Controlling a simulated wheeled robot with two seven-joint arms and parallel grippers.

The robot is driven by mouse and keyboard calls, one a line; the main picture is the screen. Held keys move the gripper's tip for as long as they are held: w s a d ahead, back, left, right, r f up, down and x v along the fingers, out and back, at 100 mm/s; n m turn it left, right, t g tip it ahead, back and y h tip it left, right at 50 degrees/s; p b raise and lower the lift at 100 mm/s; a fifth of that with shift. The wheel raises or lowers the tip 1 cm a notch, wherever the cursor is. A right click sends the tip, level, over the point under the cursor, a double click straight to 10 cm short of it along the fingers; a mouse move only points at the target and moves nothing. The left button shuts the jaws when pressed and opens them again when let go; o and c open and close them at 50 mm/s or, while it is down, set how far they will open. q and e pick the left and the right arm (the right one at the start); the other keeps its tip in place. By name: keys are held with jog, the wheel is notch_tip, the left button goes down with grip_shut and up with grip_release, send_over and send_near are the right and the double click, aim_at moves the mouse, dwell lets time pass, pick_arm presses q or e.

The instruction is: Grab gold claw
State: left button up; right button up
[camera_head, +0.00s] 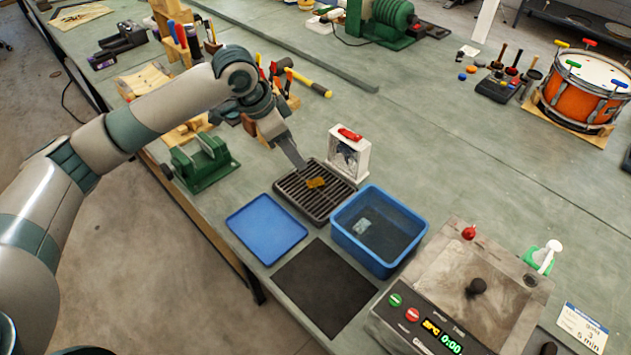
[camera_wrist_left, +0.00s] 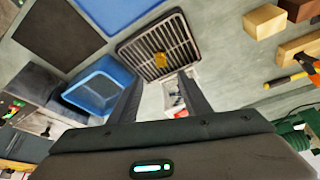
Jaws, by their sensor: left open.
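The gold claw (camera_head: 316,182) is a small gold piece lying on the black slatted rack (camera_head: 291,196). In the left wrist view the gold claw (camera_wrist_left: 160,59) lies near the middle of the rack (camera_wrist_left: 183,32), beyond my fingertips. My left gripper (camera_head: 300,164) reaches in from the left, pointing down at the rack's far edge, close to the claw. Its two fingers (camera_wrist_left: 158,82) stand apart with nothing between them. From the head, the fingers overlap, and I cannot tell their exact height above the rack. My right gripper is in neither view.
A blue tray (camera_head: 266,229) and a blue water bin (camera_head: 342,236) flank the rack. A white box with a red top (camera_head: 349,155) stands just behind it. A green vise (camera_head: 204,163) is to the left. The dark mat (camera_head: 325,286) in front is bare.

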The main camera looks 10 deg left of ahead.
pick_arm(q)
jog(key=p, duration=0.2)
send_near(315, 182)
jog(key=shift+x, duration=1.1)
jog(key=shift+d+f, duration=0.2)
jog(key=shift+f, duration=0.25)
jog(key=shift+w+d+f+p, duration=0.15)
jog(key=shift+w+f+p, duration=0.05)
jog(key=shift+f+p, duration=0.25)
jog(key=p+x, duration=0.1)
jog(key=x, duration=0.2)
jog(key=shift+w+d+f+p, duration=0.15)
jog(key=shift+f+p, duration=0.15)
jog(key=shift+f, duration=0.25)
